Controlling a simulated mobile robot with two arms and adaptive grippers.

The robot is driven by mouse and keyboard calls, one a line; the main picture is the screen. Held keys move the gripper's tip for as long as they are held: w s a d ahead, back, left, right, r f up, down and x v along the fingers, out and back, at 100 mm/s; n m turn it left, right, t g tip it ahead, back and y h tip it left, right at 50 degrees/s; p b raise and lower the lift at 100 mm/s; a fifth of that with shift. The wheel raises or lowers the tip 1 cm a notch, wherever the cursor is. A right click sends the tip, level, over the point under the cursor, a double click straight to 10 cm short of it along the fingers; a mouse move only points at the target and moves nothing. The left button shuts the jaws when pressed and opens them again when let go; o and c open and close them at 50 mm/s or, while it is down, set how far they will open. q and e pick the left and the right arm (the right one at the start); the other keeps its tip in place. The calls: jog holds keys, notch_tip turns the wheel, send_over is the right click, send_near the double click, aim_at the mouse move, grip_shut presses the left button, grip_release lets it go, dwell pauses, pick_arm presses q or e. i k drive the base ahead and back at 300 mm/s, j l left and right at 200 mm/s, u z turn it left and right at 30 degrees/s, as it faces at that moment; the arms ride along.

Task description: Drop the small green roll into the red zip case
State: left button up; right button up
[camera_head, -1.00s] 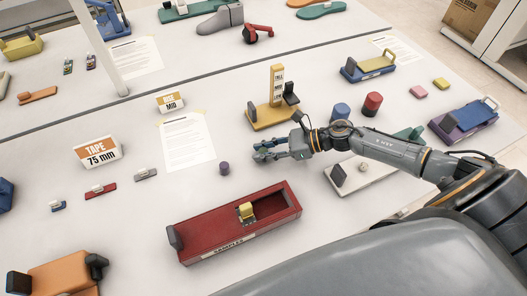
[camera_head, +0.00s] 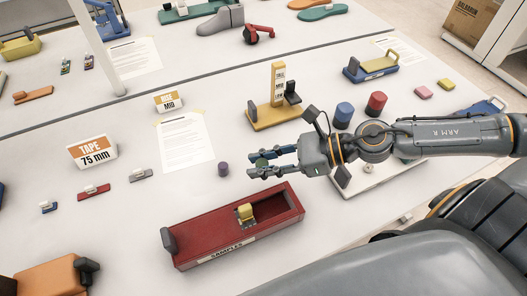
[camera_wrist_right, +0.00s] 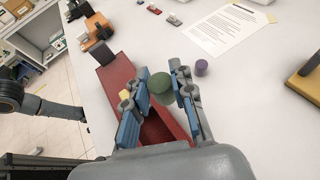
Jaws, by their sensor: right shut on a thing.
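My right gripper (camera_head: 258,164) is shut on the small green roll (camera_wrist_right: 160,86), which sits between its blue-grey fingers in the wrist view. In the head view only a bit of the green roll (camera_head: 262,162) shows between the fingers. The long red case (camera_head: 228,231) lies open on the table with a label reading SAMPLES on its front. A yellow block stands inside it. The gripper is above the table, just behind the case in the head view; in the wrist view the case (camera_wrist_right: 116,72) shows below and behind the fingers.
A small purple roll (camera_head: 223,169) stands close to the gripper's left. A yellow stand (camera_head: 277,112), a blue roll (camera_head: 343,115) and a red roll (camera_head: 376,104) are behind the right arm. A paper sheet (camera_head: 186,140) lies behind.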

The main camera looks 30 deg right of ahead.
aim_at(271, 215)
jog(key=k+j+z, duration=0.1)
jog(key=j+z, duration=0.3)
jog(key=k+j+z, duration=0.1)
jog(key=j+z, duration=0.15)
jog(key=z, duration=0.15)
